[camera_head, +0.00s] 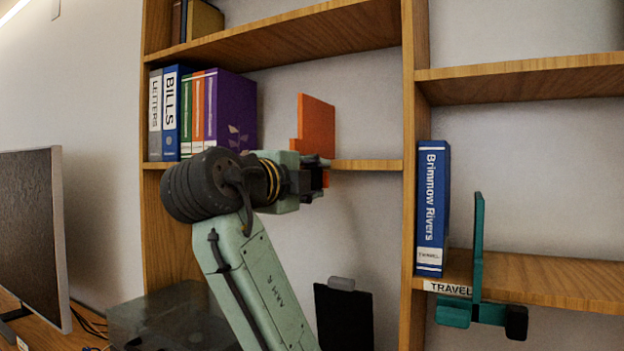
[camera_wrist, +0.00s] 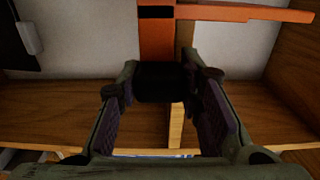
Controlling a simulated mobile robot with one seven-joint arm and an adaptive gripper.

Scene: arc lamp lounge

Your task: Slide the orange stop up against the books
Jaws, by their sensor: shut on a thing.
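The orange stop (camera_head: 318,126) stands upright on the middle-left shelf, to the right of the row of books. The row ends in a thick purple book (camera_head: 234,112), and a gap of bare shelf lies between it and the stop. My gripper (camera_head: 318,172) is at the shelf's front edge, shut on the lower front part of the stop. In the wrist view the orange stop (camera_wrist: 157,40) rises beyond my gripper (camera_wrist: 160,84), with a dark block between the fingertips. The books are not clearly seen in the wrist view.
A wooden upright (camera_head: 409,200) bounds the shelf on the right. Beyond it are a blue Brimmow Rivers binder (camera_head: 432,205) and a teal stop (camera_head: 478,245) on a lower shelf. A dark screen (camera_head: 30,225) stands at far left. A black panel (camera_head: 343,315) is below my gripper.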

